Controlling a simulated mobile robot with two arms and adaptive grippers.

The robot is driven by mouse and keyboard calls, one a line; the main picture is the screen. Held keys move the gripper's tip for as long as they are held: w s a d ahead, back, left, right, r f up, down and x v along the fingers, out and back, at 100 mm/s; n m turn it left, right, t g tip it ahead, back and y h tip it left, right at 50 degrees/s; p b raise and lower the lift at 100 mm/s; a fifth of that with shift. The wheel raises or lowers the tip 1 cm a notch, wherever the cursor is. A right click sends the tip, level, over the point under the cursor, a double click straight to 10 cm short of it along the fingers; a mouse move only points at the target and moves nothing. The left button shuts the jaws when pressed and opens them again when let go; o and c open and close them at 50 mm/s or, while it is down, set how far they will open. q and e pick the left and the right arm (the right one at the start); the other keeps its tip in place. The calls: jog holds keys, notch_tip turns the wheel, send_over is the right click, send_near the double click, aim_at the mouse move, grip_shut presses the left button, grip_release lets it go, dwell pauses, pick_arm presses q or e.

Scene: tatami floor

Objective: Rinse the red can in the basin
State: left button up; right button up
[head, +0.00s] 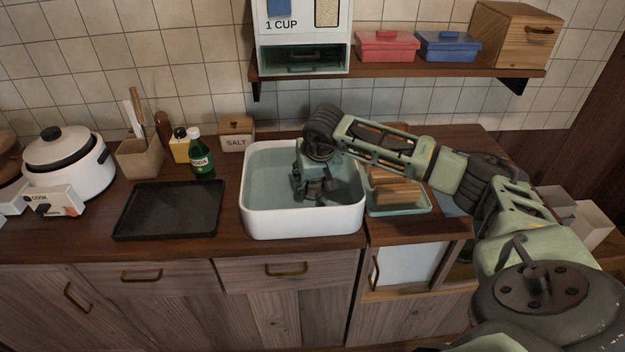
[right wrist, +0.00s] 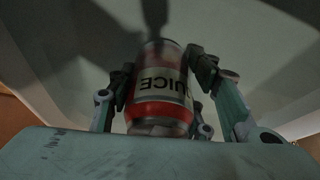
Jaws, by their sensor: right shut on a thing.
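The white basin (head: 300,225) stands on the wooden counter, with a grey-green inside. My right arm reaches in from the right, and my right gripper (head: 316,192) points down inside the basin. In the right wrist view my right gripper (right wrist: 165,85) is shut on the red can (right wrist: 162,110), with a finger on each side. A dark blurred shape lies beyond the can. In the head view the can is hidden by the gripper. My left gripper is not in view.
A black tray (head: 168,212) lies left of the basin. A green soda bottle (head: 201,158), a salt box (head: 237,135) and a utensil holder (head: 140,157) stand behind. A rice cooker (head: 85,160) is far left. A green tray (head: 408,208) sits right of the basin, below a shelf (head: 400,71).

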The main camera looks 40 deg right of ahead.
jog(key=shift+r+p, duration=3.65)
jog(key=shift+r, duration=2.1)
notch_tip(320, 180, up, 4)
jog(key=shift+p, duration=1.25)
